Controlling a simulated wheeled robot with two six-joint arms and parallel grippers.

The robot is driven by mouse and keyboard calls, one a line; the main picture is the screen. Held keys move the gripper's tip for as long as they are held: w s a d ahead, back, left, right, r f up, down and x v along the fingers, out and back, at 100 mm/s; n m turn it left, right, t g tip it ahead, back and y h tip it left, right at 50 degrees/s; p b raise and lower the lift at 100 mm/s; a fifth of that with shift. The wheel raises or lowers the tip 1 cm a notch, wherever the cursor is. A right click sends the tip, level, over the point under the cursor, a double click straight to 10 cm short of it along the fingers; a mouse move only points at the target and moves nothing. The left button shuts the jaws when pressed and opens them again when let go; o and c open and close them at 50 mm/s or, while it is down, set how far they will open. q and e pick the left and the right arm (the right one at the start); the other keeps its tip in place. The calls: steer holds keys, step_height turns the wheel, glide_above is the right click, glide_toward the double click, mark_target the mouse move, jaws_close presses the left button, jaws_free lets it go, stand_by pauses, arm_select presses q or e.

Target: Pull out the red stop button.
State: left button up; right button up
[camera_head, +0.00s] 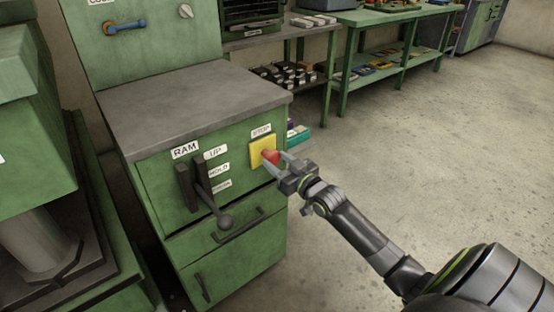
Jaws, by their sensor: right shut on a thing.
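The red stop button (270,156) sits on a yellow plate (257,151) at the upper right of the green cabinet's front, under a STOP label (262,132). My right gripper (275,160) comes in from the right, with its fingers around the red button and shut on it. The fingers partly hide the button, and I cannot tell how far it stands out from the plate. My left gripper is not in view.
Left of the button is a RAM lever (205,187) with UP and HOLD labels. Drawers with handles (238,227) are below. A green machine (35,130) stands at the left. Green workbenches (392,18) stand behind. The floor (400,140) at the right is clear.

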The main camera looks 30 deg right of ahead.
steer(key=shift+f, duration=0.1)
steer(key=shift+c, duration=0.2)
steer(key=o, duration=1.4)
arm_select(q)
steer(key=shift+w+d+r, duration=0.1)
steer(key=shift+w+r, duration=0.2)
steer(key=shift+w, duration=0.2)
arm_select(e)
steer(key=shift+s, duration=0.2)
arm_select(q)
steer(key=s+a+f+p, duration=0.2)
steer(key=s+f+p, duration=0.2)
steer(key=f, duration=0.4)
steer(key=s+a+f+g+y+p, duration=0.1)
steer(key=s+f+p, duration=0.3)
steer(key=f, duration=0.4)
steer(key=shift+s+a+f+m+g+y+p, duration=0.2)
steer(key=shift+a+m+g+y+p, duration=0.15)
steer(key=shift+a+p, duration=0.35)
arm_select(e)
steer(key=shift+s+d, duration=0.2)
steer(key=shift+s, duration=2.65)
steer(key=shift+s+d, duration=0.25)
steer(key=shift+s, duration=2.6)
steer(key=shift+s+d, duration=0.2)
steer(key=shift+s, duration=2.65)
